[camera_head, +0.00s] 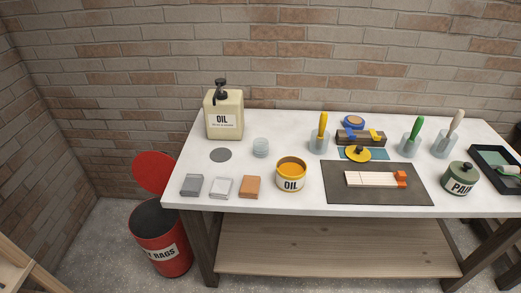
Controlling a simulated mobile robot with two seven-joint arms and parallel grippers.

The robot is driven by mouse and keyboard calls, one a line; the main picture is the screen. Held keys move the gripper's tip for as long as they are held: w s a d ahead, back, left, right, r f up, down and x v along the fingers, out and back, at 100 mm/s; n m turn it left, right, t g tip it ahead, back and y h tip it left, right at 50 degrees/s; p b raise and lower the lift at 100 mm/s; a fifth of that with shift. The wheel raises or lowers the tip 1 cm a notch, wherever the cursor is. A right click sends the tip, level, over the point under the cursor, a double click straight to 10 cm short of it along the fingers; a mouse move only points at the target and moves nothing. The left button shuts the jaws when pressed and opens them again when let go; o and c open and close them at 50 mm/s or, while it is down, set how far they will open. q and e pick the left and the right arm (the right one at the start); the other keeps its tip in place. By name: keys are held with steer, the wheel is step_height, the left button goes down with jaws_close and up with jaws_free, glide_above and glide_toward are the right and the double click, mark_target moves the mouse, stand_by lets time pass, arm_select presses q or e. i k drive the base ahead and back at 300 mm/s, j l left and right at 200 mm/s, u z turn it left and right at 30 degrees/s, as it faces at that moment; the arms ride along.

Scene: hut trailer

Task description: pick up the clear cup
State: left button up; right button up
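A small clear cup (261,147) stands upright on the white table (300,205), behind and left of the open yellow oil tin (291,176). It looks pale and bluish, and it may be a short stack; I cannot tell. Nothing touches it. Other clear containers hold a yellow-handled tool (322,125), a green-handled tool (415,129) and a beige-handled tool (455,122) toward the back right. Neither of my grippers is in view.
A beige oil pump bottle (224,115) and a grey disc (221,155) are left of the cup. Grey (191,185), white (222,187) and orange (250,187) blocks line the front. A dark mat (350,195) lies right. An open red bin (165,250) stands on the floor.

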mark_target(260, 145)
steer(key=i+j+u, duration=0.5)
steer(key=i, duration=0.35)
steer(key=k+l, duration=0.05)
